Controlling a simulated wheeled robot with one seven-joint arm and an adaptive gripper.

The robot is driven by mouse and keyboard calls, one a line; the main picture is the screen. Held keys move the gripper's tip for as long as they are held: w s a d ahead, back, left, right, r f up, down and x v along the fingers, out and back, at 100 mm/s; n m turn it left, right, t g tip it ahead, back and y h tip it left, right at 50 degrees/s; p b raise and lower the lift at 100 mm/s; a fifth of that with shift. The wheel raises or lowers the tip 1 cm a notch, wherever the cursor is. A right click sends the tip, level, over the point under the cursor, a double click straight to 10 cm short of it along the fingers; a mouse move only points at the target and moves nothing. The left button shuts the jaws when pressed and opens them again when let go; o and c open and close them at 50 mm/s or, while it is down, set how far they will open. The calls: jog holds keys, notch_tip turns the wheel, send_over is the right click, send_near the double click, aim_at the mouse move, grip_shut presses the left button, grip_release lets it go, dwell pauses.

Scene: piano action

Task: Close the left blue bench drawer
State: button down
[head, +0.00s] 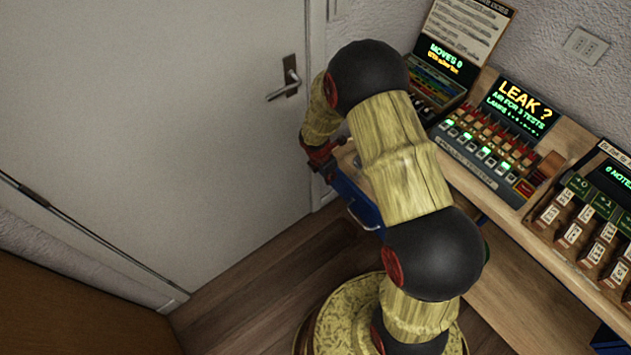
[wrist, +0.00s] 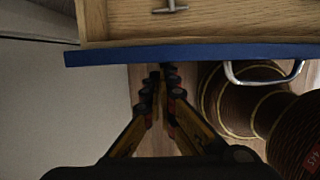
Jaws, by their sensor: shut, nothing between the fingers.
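The left blue bench drawer (head: 356,204) stands pulled out from the bench's left end in the head view, partly hidden by my arm. In the wrist view its blue front (wrist: 190,53) crosses the picture, with the wooden inside (wrist: 235,22) showing beyond it. Its metal handle (wrist: 263,80) hangs on the near side, right of my fingers. My gripper (wrist: 162,78) is shut and empty, its fingertips close to the blue front, left of the handle. I cannot tell whether they touch it. In the head view the fingertips are hard to make out.
A small metal piece (wrist: 170,7) lies inside the drawer. A white door (head: 150,100) with a lever handle (head: 287,85) is close on the left. The bench (head: 510,225) carries lit test panels (head: 480,155). Wooden floor (head: 245,285) is open below.

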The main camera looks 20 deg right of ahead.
jog(key=w+d+p, duration=0.2)
jog(key=d+p, duration=0.1)
jog(key=d, duration=0.4)
jog(key=w+d+p, duration=0.2)
jog(key=d+p, duration=0.1)
jog(key=d, duration=0.4)
jog(key=w+d+p, duration=0.3)
jog(key=d, duration=0.4)
jog(key=shift+d+p, duration=0.3)
jog(key=shift+d, duration=0.1)
